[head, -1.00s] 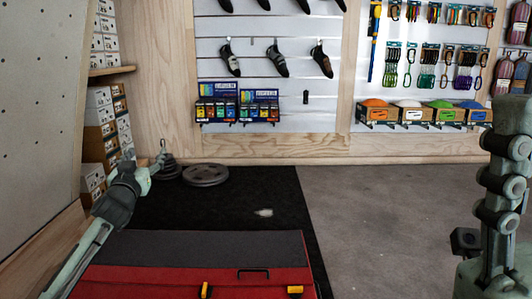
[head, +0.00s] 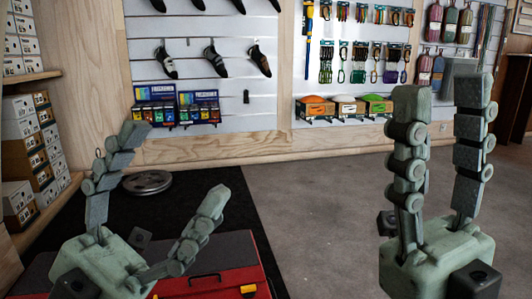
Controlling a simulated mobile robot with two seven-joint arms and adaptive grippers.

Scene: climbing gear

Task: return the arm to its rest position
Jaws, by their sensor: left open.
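My left gripper (head: 175,166) is in the lower left of the head view. The rest of both arms is hardly visible.
A dark weight plate (head: 147,182) lies on the black mat (head: 235,190). Stacked shoe boxes (head: 45,180) stand at the left. The slatted wall (head: 225,60) with climbing gear is at the back. Grey floor (head: 320,210) between the grippers is clear.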

